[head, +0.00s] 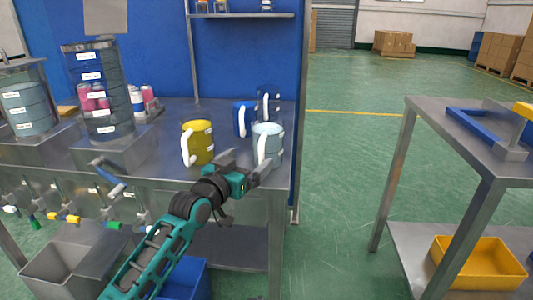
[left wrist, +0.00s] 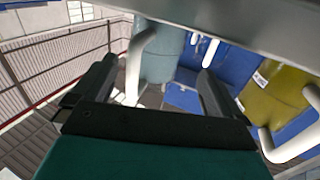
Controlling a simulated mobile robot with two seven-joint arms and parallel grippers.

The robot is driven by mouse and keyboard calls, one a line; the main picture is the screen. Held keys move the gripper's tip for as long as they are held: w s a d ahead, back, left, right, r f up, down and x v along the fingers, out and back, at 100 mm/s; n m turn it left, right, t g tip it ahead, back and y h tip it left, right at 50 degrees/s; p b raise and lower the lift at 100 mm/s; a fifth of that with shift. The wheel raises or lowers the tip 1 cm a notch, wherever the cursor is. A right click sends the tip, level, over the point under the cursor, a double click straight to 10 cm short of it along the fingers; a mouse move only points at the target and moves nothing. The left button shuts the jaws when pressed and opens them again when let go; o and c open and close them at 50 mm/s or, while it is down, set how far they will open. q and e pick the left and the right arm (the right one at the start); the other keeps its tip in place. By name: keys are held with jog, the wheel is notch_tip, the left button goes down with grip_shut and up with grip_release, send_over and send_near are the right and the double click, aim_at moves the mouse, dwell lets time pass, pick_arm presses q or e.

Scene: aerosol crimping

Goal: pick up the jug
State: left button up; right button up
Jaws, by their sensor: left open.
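A pale blue-grey jug (head: 268,143) with a white handle stands at the front right of the steel bench. A yellow jug (head: 198,142) stands to its left, and a blue jug (head: 241,119) and a clear jug (head: 269,101) stand behind. My left gripper (head: 246,167) is open just in front of the pale jug, low near the bench edge. In the left wrist view, the pale jug (left wrist: 161,55) and its handle show between and beyond the open fingers (left wrist: 152,88). The yellow jug (left wrist: 275,100) is at the right there. My right gripper is not in view.
The steel bench (head: 170,112) carries tall clear cylinders (head: 93,95) at the left. A row of small valves hangs along its front. A shelf (head: 240,15) is on the blue back panel. At the right, past open floor, stands a steel table (head: 430,112) with a yellow bin (head: 478,262) below.

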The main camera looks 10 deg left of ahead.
aim_at(261, 141)
pick_arm(q)
jog(key=x, duration=0.2)
jog(key=b+x, duration=0.1)
jog(key=x, duration=0.2)
jog(key=shift+w+d+r+b, duration=0.3)
jog(key=shift+d+r+b, duration=0.05)
jog(key=shift+r+b, duration=0.05)
jog(key=shift+w+d, duration=0.15)
jog(key=shift+w, duration=0.25)
jog(key=shift+r, duration=0.1)
jog(key=shift+c, duration=0.2)
jog(key=c, duration=1.2)
jog(key=shift+r, duration=0.15)
jog(key=shift+c, duration=0.5)
jog(key=shift+r, duration=0.55)
notch_tip(261, 141, up, 19)
jog(key=p, duration=0.5)
